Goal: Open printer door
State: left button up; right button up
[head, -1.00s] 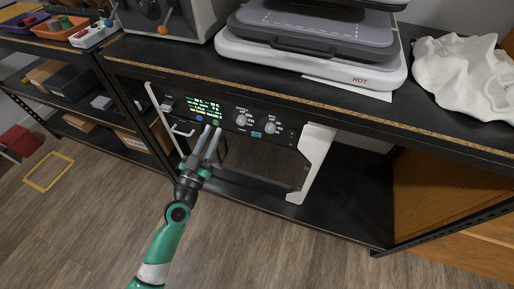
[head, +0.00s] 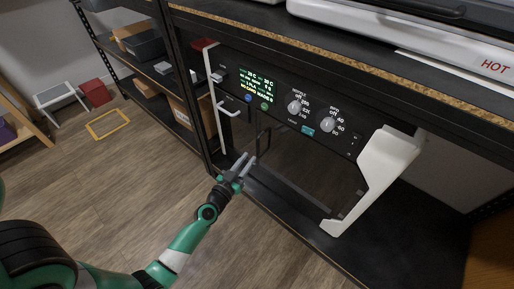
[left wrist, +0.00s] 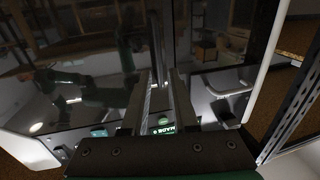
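The printer (head: 355,160) has a white and black case and stands on the lower black shelf. Its front has a lit display (head: 257,86) and knobs, with a dark, glossy door (head: 300,165) below. The door looks closed, though its edges are hard to make out. A pale handle (head: 228,112) is at the door's upper left. My left gripper (head: 248,160) is in front of the door's lower left, below the handle and apart from it. Its fingers are parted and empty. In the left wrist view, the fingers (left wrist: 163,85) face the dark, reflecting door (left wrist: 95,65). My right gripper is not in view.
The shelf's top board (head: 350,68) overhangs the printer and carries a white machine marked HOT (head: 480,55). A black shelf post (head: 188,90) stands just left of the printer. The wooden floor (head: 130,185) in front is open.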

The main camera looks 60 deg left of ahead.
aim_at(257, 148)
pick_arm(q)
jog(key=b+x, duration=0.1)
jog(key=x, duration=0.6)
jog(key=shift+w+a, duration=0.1)
jog(key=shift+w, duration=0.15)
grip_shut()
dwell(1.0)
